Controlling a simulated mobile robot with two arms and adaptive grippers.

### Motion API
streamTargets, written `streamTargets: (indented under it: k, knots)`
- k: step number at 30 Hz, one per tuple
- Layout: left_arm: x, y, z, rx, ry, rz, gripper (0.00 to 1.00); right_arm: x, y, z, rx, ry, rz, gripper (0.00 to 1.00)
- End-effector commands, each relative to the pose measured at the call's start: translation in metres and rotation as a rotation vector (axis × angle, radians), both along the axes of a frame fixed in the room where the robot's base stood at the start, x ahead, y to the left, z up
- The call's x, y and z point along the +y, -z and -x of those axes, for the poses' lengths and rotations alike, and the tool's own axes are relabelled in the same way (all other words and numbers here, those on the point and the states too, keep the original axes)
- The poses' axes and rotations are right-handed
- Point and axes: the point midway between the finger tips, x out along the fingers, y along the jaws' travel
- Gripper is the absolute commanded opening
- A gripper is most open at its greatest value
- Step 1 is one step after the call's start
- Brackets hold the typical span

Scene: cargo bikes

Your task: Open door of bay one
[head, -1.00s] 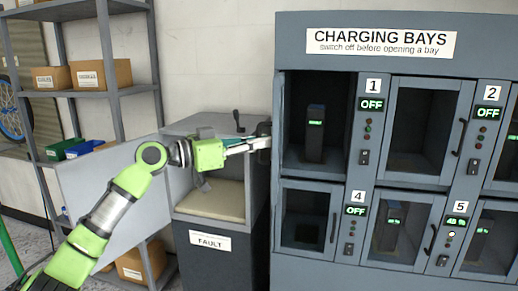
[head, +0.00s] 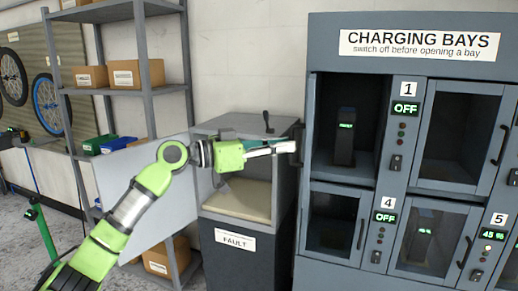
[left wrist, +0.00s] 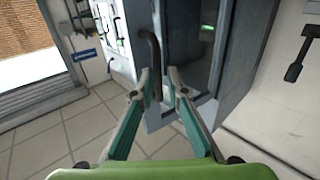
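The grey charging cabinet (head: 395,78) fills the right of the head view. Bay one, beside label 1 (head: 408,89), reads OFF and holds a dark battery (head: 345,137) with a green display. Its door stands swung out at the left edge, nearly edge-on, with a black handle (head: 298,143). My left gripper (head: 286,147) is at this handle. In the left wrist view the black handle (left wrist: 152,48) runs down between the parted fingers of the left gripper (left wrist: 158,74); whether they touch it is unclear. My right gripper is out of view.
Left of the cabinet stands a box labelled FAULT (head: 236,240), with a pale panel (head: 115,185) out to its left behind my arm. A shelf rack with cardboard boxes (head: 138,74) stands further left. Bay four (head: 333,222) below is closed.

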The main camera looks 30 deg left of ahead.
Motion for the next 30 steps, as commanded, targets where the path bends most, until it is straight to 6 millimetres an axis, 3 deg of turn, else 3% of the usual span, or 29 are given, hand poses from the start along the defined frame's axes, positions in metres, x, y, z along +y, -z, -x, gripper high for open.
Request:
streamTargets:
  k: [6,15,30]
  knots:
    - [0.033,0.003,0.034,0.004,-0.002,-0.004,0.14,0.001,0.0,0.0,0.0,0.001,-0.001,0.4]
    - [0.06,0.002,0.065,0.004,0.001,-0.003,0.14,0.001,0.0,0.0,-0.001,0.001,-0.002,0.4]
    - [0.066,0.001,0.071,0.002,0.002,-0.003,0.14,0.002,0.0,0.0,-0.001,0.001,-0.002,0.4]
